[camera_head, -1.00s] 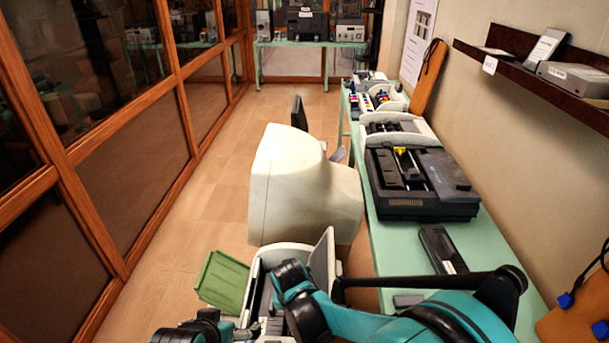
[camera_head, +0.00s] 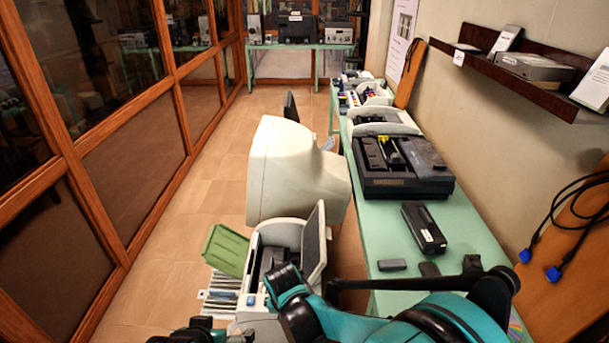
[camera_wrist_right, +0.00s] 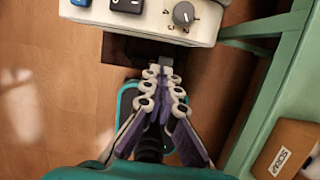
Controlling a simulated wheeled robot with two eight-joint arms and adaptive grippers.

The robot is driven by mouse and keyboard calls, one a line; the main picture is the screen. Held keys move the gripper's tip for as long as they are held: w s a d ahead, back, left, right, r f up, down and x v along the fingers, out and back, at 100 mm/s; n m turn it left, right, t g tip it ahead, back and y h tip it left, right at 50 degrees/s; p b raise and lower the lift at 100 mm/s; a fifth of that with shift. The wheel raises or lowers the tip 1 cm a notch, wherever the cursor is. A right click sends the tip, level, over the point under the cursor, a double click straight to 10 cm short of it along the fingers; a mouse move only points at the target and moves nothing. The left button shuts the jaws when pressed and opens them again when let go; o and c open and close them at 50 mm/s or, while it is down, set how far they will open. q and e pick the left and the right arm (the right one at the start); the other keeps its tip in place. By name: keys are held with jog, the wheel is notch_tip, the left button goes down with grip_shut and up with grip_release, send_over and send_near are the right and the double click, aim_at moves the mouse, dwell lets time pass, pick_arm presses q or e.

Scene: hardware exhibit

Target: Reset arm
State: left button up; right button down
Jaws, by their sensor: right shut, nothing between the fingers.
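My right gripper (camera_wrist_right: 165,84) is in the right wrist view, its fingers together and empty. It points toward the front of a pale machine (camera_wrist_right: 150,18) with a knob and buttons. A gap of floor shows around the fingertips. In the head view my teal right arm (camera_head: 400,328) crosses the bottom, bent beside the table, and its gripper is hidden there. A black part of my left arm (camera_head: 188,334) shows at the bottom left edge.
A green table (camera_head: 388,238) runs along the right wall with a black device (camera_head: 402,182) and a black box (camera_head: 423,228). A white printer (camera_head: 285,235) and a large monitor (camera_head: 290,170) stand left of it. A brown box (camera_wrist_right: 283,150) shows at lower right. Floor is free at left.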

jog(key=s+d+r+m+t, duration=0.2)
jog(key=s+d+r+m, duration=0.1)
jog(key=d+r+m, duration=1.1)
pick_arm(q)
jog(key=shift+w+f, duration=0.15)
jog(key=shift+w, duration=0.1)
pick_arm(e)
jog(key=s+d+m+t, duration=0.1)
jog(key=s+d+m, duration=0.3)
jog(key=m, duration=0.6)
jog(key=s+d+m+t, duration=0.1)
jog(key=s+d+m, duration=0.3)
jog(key=m, duration=0.7)
jog(key=shift+s+m, duration=0.3)
jog(key=shift+s, duration=0.15)
